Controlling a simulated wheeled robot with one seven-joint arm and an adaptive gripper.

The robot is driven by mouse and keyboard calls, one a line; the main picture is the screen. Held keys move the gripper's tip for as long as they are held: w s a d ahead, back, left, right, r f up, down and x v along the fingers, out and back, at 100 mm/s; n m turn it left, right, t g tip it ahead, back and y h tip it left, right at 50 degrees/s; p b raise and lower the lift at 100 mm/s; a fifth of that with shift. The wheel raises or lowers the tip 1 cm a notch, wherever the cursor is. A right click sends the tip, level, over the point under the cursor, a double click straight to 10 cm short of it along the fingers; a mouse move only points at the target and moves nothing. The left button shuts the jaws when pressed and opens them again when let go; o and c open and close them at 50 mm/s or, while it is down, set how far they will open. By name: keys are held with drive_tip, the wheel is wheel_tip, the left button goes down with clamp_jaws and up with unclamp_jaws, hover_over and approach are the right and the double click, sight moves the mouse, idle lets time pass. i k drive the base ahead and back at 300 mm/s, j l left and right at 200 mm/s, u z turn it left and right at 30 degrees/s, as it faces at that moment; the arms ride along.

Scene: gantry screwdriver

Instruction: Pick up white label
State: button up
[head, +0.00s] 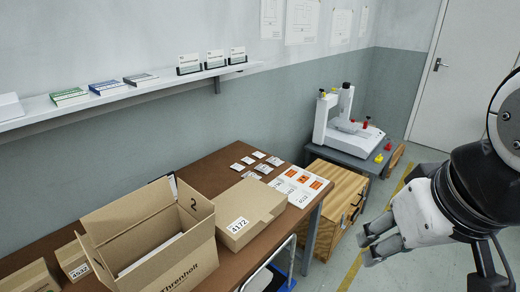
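Several small white labels (258,155) lie in loose rows on the brown table (210,168), near its back edge. A white sheet with orange and white labels (299,186) lies to their right at the table's corner. A carton in front of them carries a white label reading 4172 (238,225). I cannot tell which white label the task names. My gripper (368,246) is at the right, over the floor, well apart from the table and the labels. No object shows between its fingers. The gap between the fingertips is too small to judge.
An open carton (165,262) and a closed carton (262,202) stand on the table, with smaller boxes at left. A wall shelf (120,98) holds card stacks. Floor is clear near the door (455,75).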

sight(303, 197)
drive_tip(key=i+j, duration=0.15)
drive_tip(key=i, duration=0.2)
drive_tip(key=k+l, duration=0.1)
drive_tip(key=i+l, duration=0.15)
drive_tip(key=i, duration=0.2)
drive_tip(key=i+l, duration=0.2)
drive_tip(key=i, duration=0.15)
